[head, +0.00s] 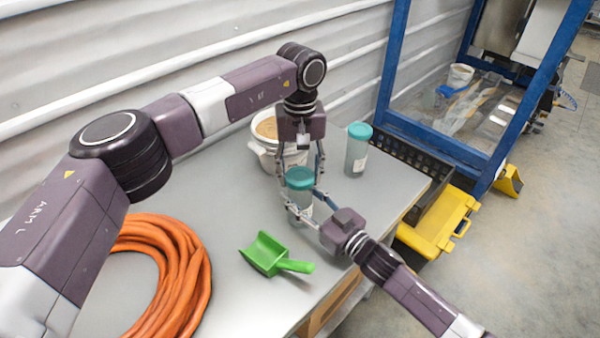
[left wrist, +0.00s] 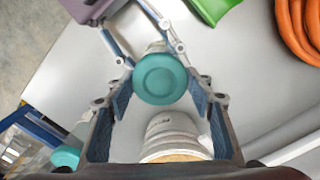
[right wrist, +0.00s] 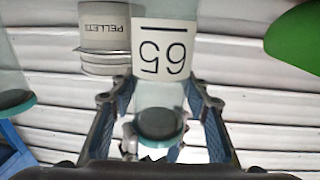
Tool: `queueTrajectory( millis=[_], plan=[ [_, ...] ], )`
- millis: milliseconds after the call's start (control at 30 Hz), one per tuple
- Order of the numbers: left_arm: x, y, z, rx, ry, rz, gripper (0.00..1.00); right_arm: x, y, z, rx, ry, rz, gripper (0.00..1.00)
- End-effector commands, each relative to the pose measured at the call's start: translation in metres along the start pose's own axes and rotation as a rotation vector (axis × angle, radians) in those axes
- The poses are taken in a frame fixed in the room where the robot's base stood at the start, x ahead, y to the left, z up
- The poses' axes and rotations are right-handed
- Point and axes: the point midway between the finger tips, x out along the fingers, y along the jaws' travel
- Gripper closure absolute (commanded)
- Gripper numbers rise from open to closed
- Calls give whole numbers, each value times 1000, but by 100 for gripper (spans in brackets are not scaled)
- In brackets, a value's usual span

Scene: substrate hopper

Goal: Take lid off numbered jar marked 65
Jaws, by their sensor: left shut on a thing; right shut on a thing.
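The jar marked 65 (head: 299,209) stands upright on the grey table. It is clear, and its label (right wrist: 163,48) shows upside down in the right wrist view. Its round teal lid (head: 300,178) sits on its top and also shows in the left wrist view (left wrist: 160,78). My left gripper (head: 301,182) comes from above and is shut on the lid, one finger on each side. My right gripper (head: 305,204) comes from the right and is shut on the jar's body below the lid. The fingers hide part of the jar.
A second teal-lidded jar (head: 356,153) stands to the right, near a black crate (head: 408,170). A white pellet bucket (head: 262,155) is behind. A green scoop (head: 266,254) and orange hose (head: 190,262) lie in front. A yellow box (head: 437,226) is beyond the table's right edge.

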Motion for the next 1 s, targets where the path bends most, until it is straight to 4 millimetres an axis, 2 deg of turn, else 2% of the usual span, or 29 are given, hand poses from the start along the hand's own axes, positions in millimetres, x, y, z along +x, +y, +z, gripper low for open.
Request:
queueTrajectory(
  millis=[1000],
  plan=[
    [-2,1,-2,-2029,-1,6,80,0,-2,-1,-1,3,-4,100]
  ],
)
